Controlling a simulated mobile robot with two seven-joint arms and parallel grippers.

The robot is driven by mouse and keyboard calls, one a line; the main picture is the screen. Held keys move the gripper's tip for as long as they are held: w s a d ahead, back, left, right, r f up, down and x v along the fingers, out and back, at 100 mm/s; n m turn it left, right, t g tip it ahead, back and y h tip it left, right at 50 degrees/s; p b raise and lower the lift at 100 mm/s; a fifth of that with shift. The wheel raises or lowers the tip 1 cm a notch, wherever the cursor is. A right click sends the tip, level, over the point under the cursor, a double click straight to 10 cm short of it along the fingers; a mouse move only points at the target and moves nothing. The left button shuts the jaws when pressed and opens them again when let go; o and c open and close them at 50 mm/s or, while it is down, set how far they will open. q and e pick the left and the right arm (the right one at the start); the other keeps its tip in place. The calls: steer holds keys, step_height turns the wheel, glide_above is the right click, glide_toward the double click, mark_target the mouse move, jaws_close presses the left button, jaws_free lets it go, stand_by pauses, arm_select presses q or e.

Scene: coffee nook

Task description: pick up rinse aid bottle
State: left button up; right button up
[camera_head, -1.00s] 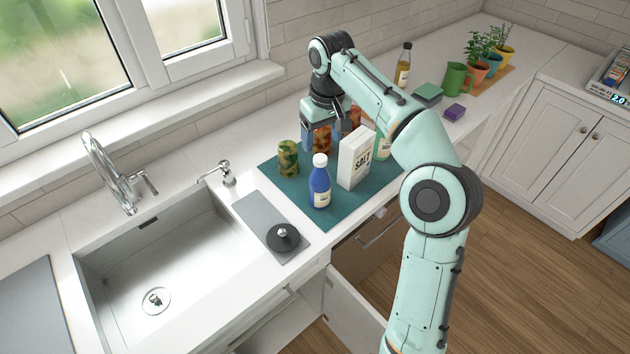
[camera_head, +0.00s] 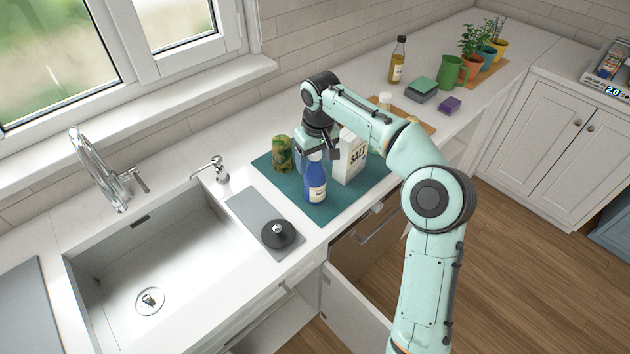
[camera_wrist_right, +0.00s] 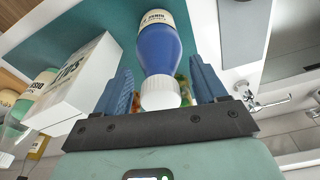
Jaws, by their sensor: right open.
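The rinse aid bottle (camera_head: 316,188), blue with a white cap and a pale label, stands upright on the teal mat (camera_head: 338,207) beside the sink. My right gripper (camera_head: 316,158) is open over the bottle's upper part. In the right wrist view, the bottle (camera_wrist_right: 158,48) and its white cap lie between the two blue fingers of the right gripper (camera_wrist_right: 161,68), with gaps on both sides. In the head view the gripper partly hides the cap. My left gripper is not in view.
A white salt box (camera_head: 352,158) stands close right of the bottle, and a patterned jar (camera_head: 283,154) stands to its left. Other items behind are mostly hidden by my arm. The sink (camera_head: 165,262) and a black round stopper (camera_head: 278,233) are at the left.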

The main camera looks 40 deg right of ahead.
jaws_close()
steer(key=shift+r, duration=0.1)
steer(key=shift+r, duration=0.1)
